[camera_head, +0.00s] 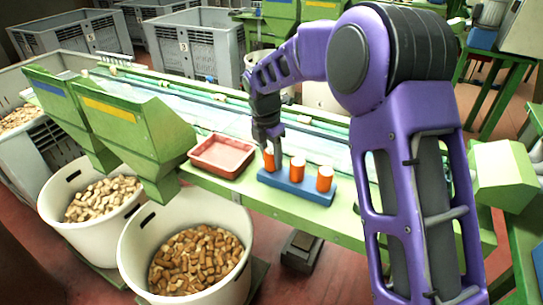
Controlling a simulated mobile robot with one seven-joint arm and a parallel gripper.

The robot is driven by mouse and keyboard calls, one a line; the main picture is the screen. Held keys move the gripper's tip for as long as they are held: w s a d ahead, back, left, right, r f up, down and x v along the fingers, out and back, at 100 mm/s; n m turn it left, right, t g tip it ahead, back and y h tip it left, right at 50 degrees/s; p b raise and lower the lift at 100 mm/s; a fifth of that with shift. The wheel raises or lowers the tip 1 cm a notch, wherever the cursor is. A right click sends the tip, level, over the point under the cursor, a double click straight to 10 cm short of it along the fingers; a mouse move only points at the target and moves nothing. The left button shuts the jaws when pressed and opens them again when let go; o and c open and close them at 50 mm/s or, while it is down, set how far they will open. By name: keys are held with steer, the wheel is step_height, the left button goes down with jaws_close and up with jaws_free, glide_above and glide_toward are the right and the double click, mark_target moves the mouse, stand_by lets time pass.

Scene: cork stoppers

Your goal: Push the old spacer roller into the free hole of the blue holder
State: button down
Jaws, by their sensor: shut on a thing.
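The blue holder (313,189) lies on the green bench edge. Two orange rollers stand upright in it, a middle roller (297,169) and a right roller (324,178). My gripper (268,146) points down over the holder's left end and is shut on a third orange roller (269,159), the spacer roller. This roller is upright, and its lower end is at the holder's left end. I cannot tell from this view how deep it sits in the hole. The fingers hide its top.
A red tray (221,156) lies on the bench just left of the holder. White tubs of corks (186,258) stand below the front edge. Green hoppers (136,126) rise at the left. The bench right of the holder is partly hidden by my arm.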

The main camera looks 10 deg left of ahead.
steer(key=shift+f, duration=0.35)
steer(key=shift+c, duration=1.4)
jaws_free()
step_height(320, 180, up, 17)
steer(key=s+a+p, duration=0.1)
steer(key=p, duration=0.1)
steer(key=shift+s+a+r, duration=0.15)
steer(key=shift+s+r, duration=0.05)
steer(key=shift+s, duration=0.15)
